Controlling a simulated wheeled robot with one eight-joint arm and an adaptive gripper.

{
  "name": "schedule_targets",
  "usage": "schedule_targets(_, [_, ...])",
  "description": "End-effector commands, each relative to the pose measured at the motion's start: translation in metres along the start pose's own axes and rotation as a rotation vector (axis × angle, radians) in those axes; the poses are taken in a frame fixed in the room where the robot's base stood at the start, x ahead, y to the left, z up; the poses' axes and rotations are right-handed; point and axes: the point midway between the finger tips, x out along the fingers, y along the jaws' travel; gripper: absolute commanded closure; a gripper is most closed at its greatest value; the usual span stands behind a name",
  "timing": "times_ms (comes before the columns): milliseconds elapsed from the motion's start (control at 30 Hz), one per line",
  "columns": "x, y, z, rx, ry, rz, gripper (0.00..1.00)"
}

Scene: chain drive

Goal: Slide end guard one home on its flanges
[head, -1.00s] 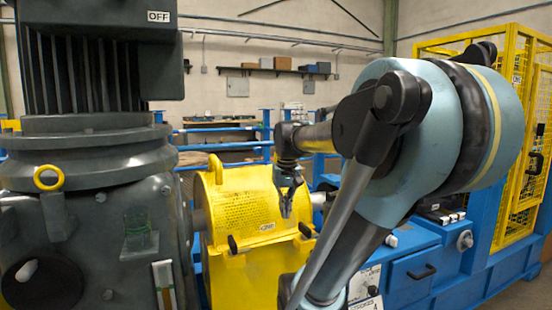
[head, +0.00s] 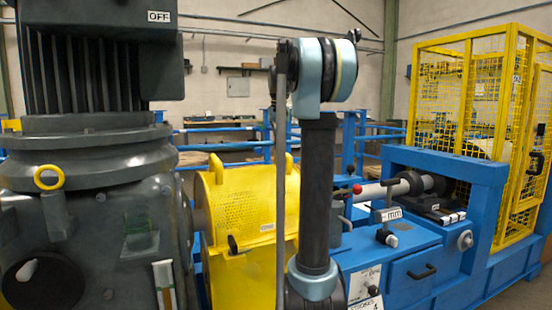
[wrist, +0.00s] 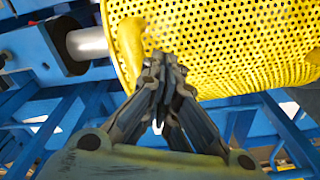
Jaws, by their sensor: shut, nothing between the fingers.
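A yellow perforated guard (head: 235,205) stands between the grey gearbox and the blue machine bed in the head view. It has raised yellow loops on top and a black handle on its front; I cannot tell from any marking whether it is end guard one. The wrist view shows its perforated curved face (wrist: 225,40) close up. My gripper (wrist: 166,62) is shut and empty, its tips in front of that yellow surface and near a yellow handle (wrist: 131,45); I cannot tell if they touch. My gripper is hidden in the head view. The flanges are not clearly visible.
The grey gearbox and motor (head: 85,170) fill the left. The blue machine bed (head: 400,260) with a shaft (head: 375,192) lies right of the guard. A yellow mesh cage (head: 480,120) stands far right. Blue frame bars (wrist: 285,130) show below the guard in the wrist view.

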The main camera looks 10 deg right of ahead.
Motion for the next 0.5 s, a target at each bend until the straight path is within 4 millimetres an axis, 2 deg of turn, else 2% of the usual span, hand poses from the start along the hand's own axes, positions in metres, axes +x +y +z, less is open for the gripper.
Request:
schedule_targets(33, [-0.004,0.0,-0.015,0.006,-0.004,0.001,1.0])
schedule_targets(100, [-0.009,-0.001,-0.033,0.014,-0.011,0.001,1.0])
schedule_targets(500, [-0.023,0.0,-0.125,0.061,-0.045,0.006,1.0])
